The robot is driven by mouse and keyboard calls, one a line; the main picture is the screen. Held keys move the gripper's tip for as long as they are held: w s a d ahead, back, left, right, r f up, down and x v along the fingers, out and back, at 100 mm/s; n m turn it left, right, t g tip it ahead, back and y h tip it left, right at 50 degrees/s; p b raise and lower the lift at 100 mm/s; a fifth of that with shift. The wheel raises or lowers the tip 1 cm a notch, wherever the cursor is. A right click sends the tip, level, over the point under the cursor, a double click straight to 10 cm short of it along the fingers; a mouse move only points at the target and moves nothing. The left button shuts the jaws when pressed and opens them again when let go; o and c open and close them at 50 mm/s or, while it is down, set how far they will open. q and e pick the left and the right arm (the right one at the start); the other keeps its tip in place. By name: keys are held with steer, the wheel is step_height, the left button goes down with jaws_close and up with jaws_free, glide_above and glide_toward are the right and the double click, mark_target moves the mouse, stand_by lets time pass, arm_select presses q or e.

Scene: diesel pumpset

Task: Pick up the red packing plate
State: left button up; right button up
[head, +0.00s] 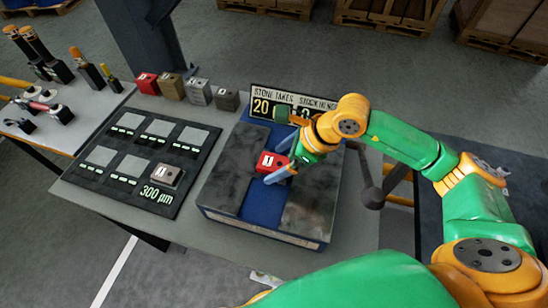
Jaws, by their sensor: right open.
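A small red block with a white label (269,163), which looks like the red packing plate, sits on the blue middle strip of a dark-topped stand (225,172). My right gripper (279,160) reaches in from the right at its right side. Its two pale fingers are apart, one near the far side and one near the near side of the block. I cannot tell whether they touch it. A second red block (146,83) stands at the left end of a row at the table's back. My left gripper is not in view.
Brown and grey blocks (199,92) continue the row. A black board (101,186) with grey pads and a labelled block (162,174) lies left of the stand. A number sign (293,103) stands close behind my right gripper. A side table (45,113) holds tools.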

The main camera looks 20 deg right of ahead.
steer(key=shift+w+f, duration=0.3)
steer(key=shift+w, duration=0.1)
steer(key=shift+s+r, duration=0.1)
steer(key=shift+s, duration=0.1)
steer(key=c, duration=0.9)
jaws_close()
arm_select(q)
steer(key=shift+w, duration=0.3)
arm_select(e)
steer(key=shift+w, duration=0.1)
step_height(320, 180, up, 3)
steer(key=shift+w+f+b, duration=0.1)
steer(key=shift+b, duration=1.05)
arm_select(q)
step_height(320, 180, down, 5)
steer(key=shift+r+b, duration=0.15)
steer(key=shift+b, duration=1.05)
arm_select(e)
steer(key=s+a+r, duration=1)
steer(key=shift+r, duration=0.15)
